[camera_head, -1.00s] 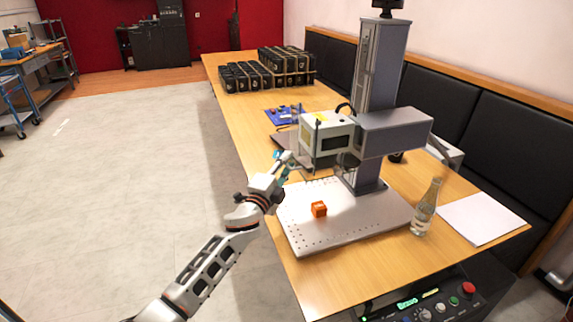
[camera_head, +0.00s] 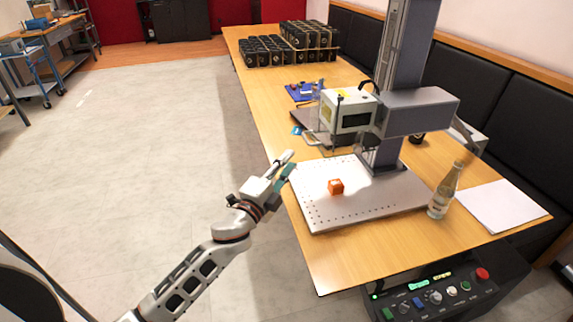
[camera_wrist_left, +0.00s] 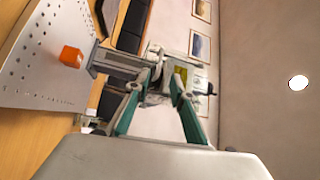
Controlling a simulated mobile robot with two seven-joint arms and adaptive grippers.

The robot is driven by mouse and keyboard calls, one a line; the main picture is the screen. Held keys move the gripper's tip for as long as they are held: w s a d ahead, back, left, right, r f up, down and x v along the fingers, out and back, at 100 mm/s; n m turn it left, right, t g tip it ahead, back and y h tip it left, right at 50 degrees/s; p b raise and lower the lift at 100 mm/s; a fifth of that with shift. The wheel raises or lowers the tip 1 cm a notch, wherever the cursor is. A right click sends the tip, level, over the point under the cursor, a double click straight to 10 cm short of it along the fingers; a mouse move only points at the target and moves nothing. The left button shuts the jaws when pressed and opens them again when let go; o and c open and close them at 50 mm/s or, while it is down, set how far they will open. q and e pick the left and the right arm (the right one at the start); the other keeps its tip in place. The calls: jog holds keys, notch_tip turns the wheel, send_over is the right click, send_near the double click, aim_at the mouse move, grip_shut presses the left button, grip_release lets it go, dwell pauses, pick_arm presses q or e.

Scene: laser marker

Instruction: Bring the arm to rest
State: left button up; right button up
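My left arm comes in from the lower left in the head view. Its left gripper (camera_head: 284,170) is in the air beside the table's left edge, just left of the laser marker's perforated plate (camera_head: 370,208). In the left wrist view the two teal fingers of the left gripper (camera_wrist_left: 158,88) stand apart with nothing held between them. The laser marker (camera_head: 412,110) stands on the table to the right of the gripper. An orange cube (camera_head: 336,186) lies on the plate, apart from the gripper; it also shows in the left wrist view (camera_wrist_left: 71,56). My right gripper is not in view.
A glass bottle (camera_head: 444,192) and a white sheet (camera_head: 502,206) are right of the plate. A control panel (camera_head: 440,292) is at the table's near end. Several black containers (camera_head: 290,45) stand at the far end. The floor (camera_head: 150,150) left of the table is clear.

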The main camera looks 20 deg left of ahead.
pick_arm(q)
jog(key=shift+s, duration=0.15)
dwell(0.3)
jog(key=s+d+f+n+g+y, duration=0.1)
jog(key=s+f+n+g, duration=0.7)
jog(key=s+f, duration=2.1)
jog(key=s+n, duration=0.2)
jog(key=n, duration=0.4)
jog(key=shift+d, duration=0.25)
